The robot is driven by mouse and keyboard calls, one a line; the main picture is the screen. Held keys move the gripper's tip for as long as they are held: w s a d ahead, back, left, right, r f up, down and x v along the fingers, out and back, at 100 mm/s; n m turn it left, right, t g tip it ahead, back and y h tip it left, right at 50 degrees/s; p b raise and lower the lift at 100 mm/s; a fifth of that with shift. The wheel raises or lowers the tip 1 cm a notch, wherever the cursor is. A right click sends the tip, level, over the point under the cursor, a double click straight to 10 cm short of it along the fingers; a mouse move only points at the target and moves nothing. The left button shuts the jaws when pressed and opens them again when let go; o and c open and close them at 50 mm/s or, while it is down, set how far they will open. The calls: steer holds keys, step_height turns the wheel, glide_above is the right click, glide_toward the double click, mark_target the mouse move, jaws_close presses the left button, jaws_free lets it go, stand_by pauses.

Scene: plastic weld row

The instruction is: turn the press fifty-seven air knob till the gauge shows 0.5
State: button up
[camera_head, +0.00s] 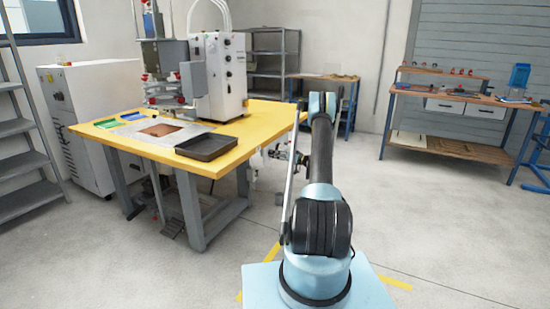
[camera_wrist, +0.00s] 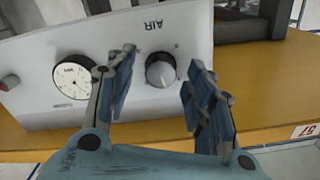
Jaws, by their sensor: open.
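In the wrist view a grey-white panel marked AIR, upside down in the picture, carries a round knob (camera_wrist: 160,69) with a dark rim and a pale face. A white round gauge (camera_wrist: 73,77) with a dark rim sits left of it. Its needle and figures are too small to read. My gripper (camera_wrist: 163,61) is open, with one finger to the left and one to the right of the knob. Gaps show on both sides, and nothing is held. The left finger stands between gauge and knob, overlapping the gauge's right edge. In the head view my arm hides much of the gripper.
The panel stands along a yellow edge (camera_wrist: 60,142), with a small tag (camera_wrist: 302,131) at right. A red button (camera_wrist: 9,83) is at far left. In the head view, a yellow table (camera_head: 225,160) bears a press and a dark tray (camera_head: 206,147). Floor (camera_head: 440,220) at right is clear.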

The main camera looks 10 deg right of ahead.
steer(key=shift+w+a, duration=0.25)
steer(key=shift+a, duration=0.1)
steer(key=c, duration=1.1)
steer(key=shift+d+m, duration=0.1)
steer(key=shift+m, duration=2.1)
steer(key=o, duration=1.1)
steer(key=shift+f, duration=0.1)
